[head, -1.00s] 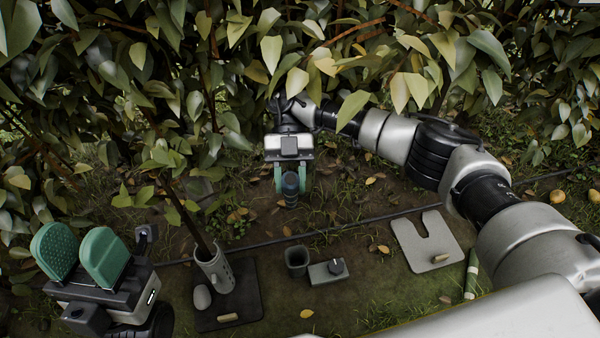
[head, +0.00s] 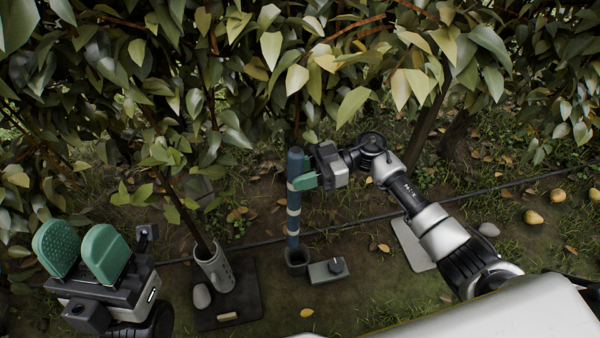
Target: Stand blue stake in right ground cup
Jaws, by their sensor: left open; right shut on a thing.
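The blue stake (head: 294,220) with pale bands stands near upright in the middle of the head view. Its lower end meets the mouth of the dark ground cup (head: 297,268); how deep it sits cannot be seen. My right gripper (head: 304,181) has its green fingers shut on the stake's upper part, coming from the right. My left gripper (head: 82,252) is open and empty at the lower left, its green pads facing up, away from the stake.
A grey box with a knob (head: 328,270) adjoins the cup. Left of it, a pale perforated tube (head: 213,268) surrounds a slim stem on a dark mat (head: 245,290). A pale plate (head: 412,245) lies partly behind my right arm. Pears (head: 533,217) lie far right. Foliage hangs above.

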